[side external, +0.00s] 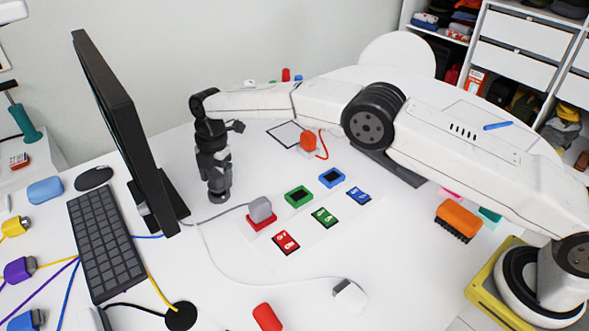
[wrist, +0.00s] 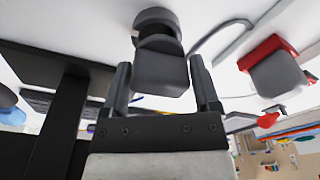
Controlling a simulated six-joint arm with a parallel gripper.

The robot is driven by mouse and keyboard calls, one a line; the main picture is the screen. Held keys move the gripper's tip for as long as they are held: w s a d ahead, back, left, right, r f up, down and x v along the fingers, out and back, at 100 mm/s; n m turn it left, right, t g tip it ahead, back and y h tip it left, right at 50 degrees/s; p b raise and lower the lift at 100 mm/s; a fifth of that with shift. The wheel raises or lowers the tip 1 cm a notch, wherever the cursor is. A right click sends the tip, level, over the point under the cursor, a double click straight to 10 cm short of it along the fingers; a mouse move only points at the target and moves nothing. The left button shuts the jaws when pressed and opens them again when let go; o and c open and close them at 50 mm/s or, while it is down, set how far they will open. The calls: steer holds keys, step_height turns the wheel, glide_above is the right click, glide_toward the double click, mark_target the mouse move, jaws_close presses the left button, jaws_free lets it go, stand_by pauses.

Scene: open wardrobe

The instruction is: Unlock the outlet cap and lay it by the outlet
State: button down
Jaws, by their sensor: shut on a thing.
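My gripper (side external: 218,180) points down at the table, left of the red outlet base (side external: 262,222). In the wrist view its two fingers (wrist: 163,82) stand on either side of a dark grey cap (wrist: 160,62) with a rounded knob end, and they are shut on it. In the side view the cap's lower end (side external: 219,196) is at or just above the tabletop; I cannot tell whether it touches. The red outlet has a grey block (side external: 261,208) on it, with a grey cable. It also shows in the wrist view (wrist: 277,72).
A monitor (side external: 118,120) and keyboard (side external: 104,240) stand to the left. Open green (side external: 299,196) and blue (side external: 332,177) outlets lie to the right, with red, green and blue cards (side external: 325,217) in front.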

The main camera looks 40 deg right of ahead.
steer(key=shift+r, duration=0.7)
stand_by(0.7)
steer(key=shift+r, duration=1.75)
steer(key=shift+f, duration=0.1)
